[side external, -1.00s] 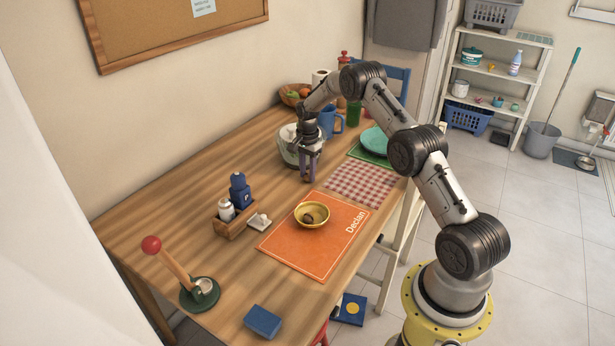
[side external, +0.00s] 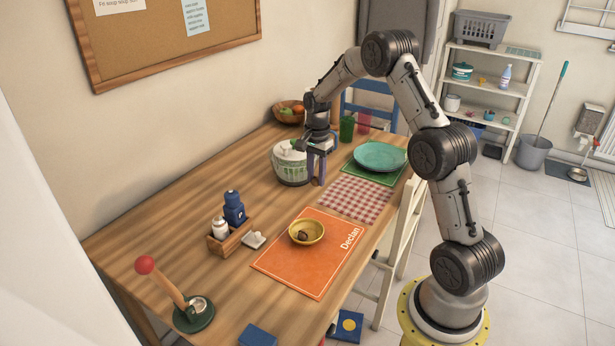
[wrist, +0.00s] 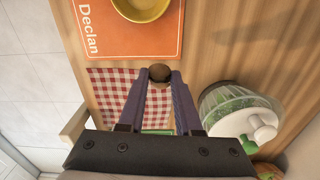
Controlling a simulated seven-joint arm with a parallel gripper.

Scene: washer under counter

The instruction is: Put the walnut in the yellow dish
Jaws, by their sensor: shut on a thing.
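My gripper (wrist: 160,76) is shut on a brown, round walnut (wrist: 159,72), held between its fingertips in the wrist view. In the side view my gripper (side external: 317,182) is beside the salad spinner, near the checked cloth; the walnut cannot be made out there. The yellow dish (side external: 318,231) sits on an orange placemat (side external: 290,270) marked "Declan", in front of my gripper. A small brown thing (side external: 303,236) lies in the dish. The wrist view shows only part of the dish (wrist: 143,17), at the top edge.
A salad spinner (side external: 290,168) stands close to my gripper.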

